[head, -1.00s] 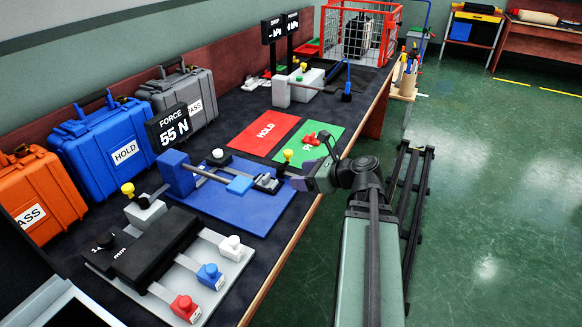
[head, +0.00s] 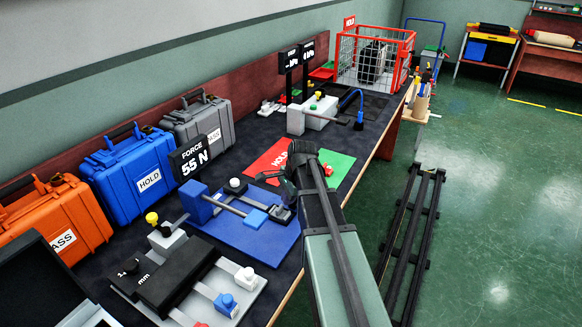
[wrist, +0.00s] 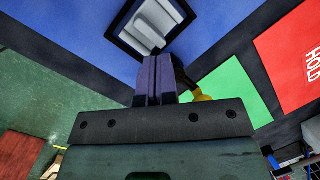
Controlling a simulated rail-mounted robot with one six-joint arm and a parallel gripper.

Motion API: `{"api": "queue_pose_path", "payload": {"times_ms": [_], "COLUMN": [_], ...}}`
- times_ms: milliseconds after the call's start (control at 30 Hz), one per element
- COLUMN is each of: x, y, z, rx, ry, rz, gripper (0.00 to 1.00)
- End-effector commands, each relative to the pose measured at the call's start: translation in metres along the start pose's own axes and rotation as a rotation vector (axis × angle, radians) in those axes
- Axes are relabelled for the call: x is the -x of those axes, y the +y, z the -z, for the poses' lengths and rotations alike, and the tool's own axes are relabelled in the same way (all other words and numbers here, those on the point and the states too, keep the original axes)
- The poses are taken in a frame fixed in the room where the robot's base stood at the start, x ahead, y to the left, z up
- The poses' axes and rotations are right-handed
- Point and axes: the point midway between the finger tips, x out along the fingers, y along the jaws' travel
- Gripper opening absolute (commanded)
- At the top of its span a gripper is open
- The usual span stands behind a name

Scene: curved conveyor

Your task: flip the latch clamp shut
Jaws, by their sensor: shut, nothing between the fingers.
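The fixture on the blue base plate (head: 262,238) has a blue block (head: 196,200), a grey rod, a light-blue block (head: 256,217) and a dark clamp piece (head: 281,214). I take this as the latch clamp; its lever position is unclear. In the head view my gripper (head: 264,177) is over the table beyond the plate, partly hidden by my own arm. In the wrist view my gripper (wrist: 152,78) has its purple fingers together and empty, just below a dark-framed grey part (wrist: 150,25) on blue. A yellow knob (wrist: 203,98) shows right of the fingers, partly hidden.
A display (head: 190,157) reading 55 N stands behind the fixture. Red (head: 268,158) and green (head: 342,165) mats lie beyond it. A black gauge block (head: 178,275) with coloured knobs is in front. Orange, blue and grey cases line the wall.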

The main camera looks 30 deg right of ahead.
Motion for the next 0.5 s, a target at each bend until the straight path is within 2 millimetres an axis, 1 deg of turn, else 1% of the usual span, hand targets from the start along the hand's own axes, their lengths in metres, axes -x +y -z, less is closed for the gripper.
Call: {"api": "queue_pose_path", "payload": {"times_ms": [33,100,200,300,333,400,500], "x": [0.020,0.034,0.053,0.068,0.070,0.073,0.072], "y": [-0.030,-0.058,-0.089,-0.109,-0.112,-0.116,-0.115], "z": [-0.011,-0.023,-0.041,-0.056,-0.059,-0.061,-0.062], "rx": [0.134,0.317,0.510,0.620,0.639,0.663,0.669], "ry": [0.114,0.289,0.488,0.613,0.637,0.669,0.678], "rz": [-0.079,-0.197,-0.333,-0.419,-0.435,-0.458,-0.465], "gripper": [0.00,0.00,0.00,0.00,0.00,0.00,0.00]}}
